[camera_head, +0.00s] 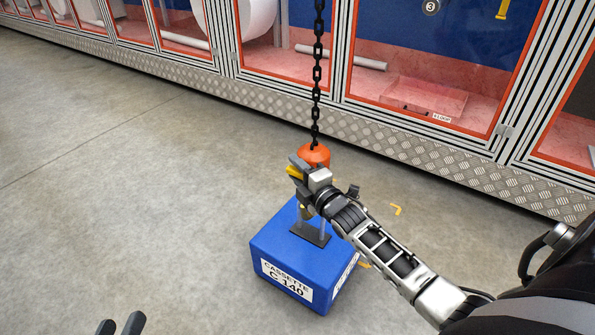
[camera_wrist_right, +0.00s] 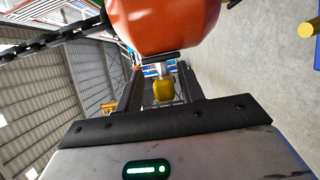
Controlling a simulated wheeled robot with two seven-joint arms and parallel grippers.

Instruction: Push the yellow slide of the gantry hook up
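The orange hook block (camera_head: 314,155) hangs on a black chain above the blue cassette marked C 140 (camera_head: 262,246). My right gripper (camera_head: 298,170) is just below the block, over the cassette's bracket. In the right wrist view the orange block (camera_wrist_right: 165,22) fills the top. Below it a yellow piece, seemingly the slide (camera_wrist_right: 163,91), lies in the gap between the dark fingers of my right gripper (camera_wrist_right: 161,88), which look apart. Contact cannot be told. The hook itself is largely hidden by the gripper. My left gripper (camera_head: 120,326) is at the bottom left, fingers apart and empty.
The black chain (camera_head: 317,75) runs up out of view. The cassette stands on the grey floor, with a grey bracket (camera_head: 312,236) on top. Framed cabinets with a metal plinth (camera_head: 270,98) stand behind. The floor at left is free.

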